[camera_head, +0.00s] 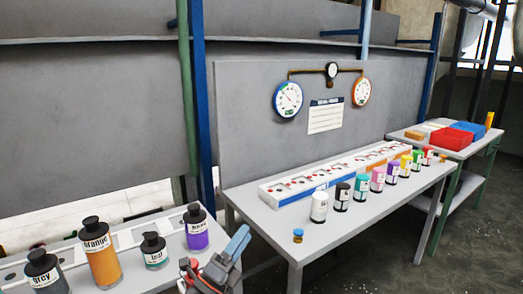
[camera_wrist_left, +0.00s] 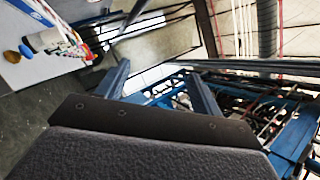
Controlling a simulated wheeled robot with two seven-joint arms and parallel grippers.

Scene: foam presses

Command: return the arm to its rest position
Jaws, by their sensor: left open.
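My left gripper (camera_head: 238,240) shows low in the middle of the head view, with blue fingers pointing up and to the right. It is beside the right end of the near bench, in front of the gap between the two benches. In the left wrist view my left gripper (camera_wrist_left: 160,85) has its two blue fingers spread apart with nothing between them. Most of its arm lies below the head picture. My right gripper is in neither view.
Bottles labelled grey, orange, teal and a purple bottle (camera_head: 196,230) stand on the near bench (camera_head: 128,238), left of the gripper. The long table (camera_head: 345,222) holds a white rack (camera_head: 330,176), several coloured jars and a small blue-and-yellow item (camera_head: 298,236). A red bin (camera_head: 447,138) stands farther back.

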